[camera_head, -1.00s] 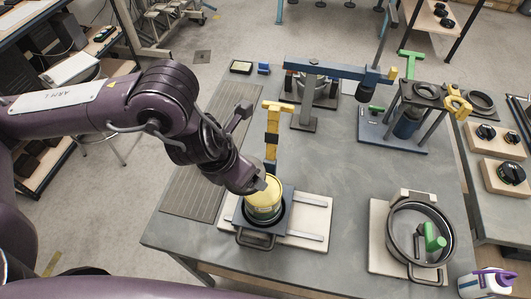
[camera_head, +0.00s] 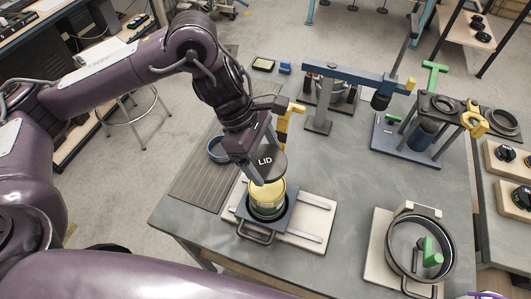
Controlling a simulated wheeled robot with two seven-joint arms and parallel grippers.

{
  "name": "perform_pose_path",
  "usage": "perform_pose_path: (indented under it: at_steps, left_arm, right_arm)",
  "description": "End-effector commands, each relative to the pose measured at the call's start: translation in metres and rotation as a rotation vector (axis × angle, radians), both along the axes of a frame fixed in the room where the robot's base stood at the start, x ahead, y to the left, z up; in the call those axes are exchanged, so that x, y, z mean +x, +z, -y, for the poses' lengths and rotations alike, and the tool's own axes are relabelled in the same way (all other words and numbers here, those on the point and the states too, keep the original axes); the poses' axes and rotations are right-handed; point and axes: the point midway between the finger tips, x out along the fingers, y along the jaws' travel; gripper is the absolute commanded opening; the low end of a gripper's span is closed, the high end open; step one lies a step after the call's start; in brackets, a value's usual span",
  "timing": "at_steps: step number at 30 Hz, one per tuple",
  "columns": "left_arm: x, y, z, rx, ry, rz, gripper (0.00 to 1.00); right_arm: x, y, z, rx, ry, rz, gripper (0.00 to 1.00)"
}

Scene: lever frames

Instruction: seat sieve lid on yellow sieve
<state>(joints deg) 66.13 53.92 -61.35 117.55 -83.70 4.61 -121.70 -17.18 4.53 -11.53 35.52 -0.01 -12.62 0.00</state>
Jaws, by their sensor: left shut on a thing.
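The yellow sieve (camera_head: 266,197) stands upright in a dark square holder (camera_head: 268,222) on a pale base plate. The sieve lid (camera_head: 266,164) is a dark round disc marked "LID". My left gripper (camera_head: 262,147) is shut on the lid and holds it just above the sieve, towards its far side. The lid covers part of the sieve's top, and I cannot tell whether the two touch. My right gripper is not in view.
A yellow-topped post (camera_head: 290,112) stands right behind the lid. A blue round dish (camera_head: 219,150) lies on the grooved mat to the left. A round pan with a green item (camera_head: 430,252) sits at the right. The table's middle is clear.

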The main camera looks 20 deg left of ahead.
Motion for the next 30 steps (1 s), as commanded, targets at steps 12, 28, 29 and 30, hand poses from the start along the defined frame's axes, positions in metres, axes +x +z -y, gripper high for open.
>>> perform_pose_path:
  at_steps: [12,28,29,30]
  left_arm:
    - [0.0,-0.045,0.0,0.0,0.001,0.002,0.54]
    - [0.0,-0.078,0.0,0.0,0.001,0.002,0.54]
    - [0.0,-0.078,0.0,0.0,0.001,0.002,0.54]
    - [0.0,-0.078,0.0,0.0,0.001,0.002,0.54]
  right_arm:
    - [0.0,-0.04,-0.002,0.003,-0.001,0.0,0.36]
    - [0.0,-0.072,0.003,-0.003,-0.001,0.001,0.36]
    - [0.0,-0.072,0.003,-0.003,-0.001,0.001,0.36]
    - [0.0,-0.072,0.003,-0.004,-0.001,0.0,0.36]
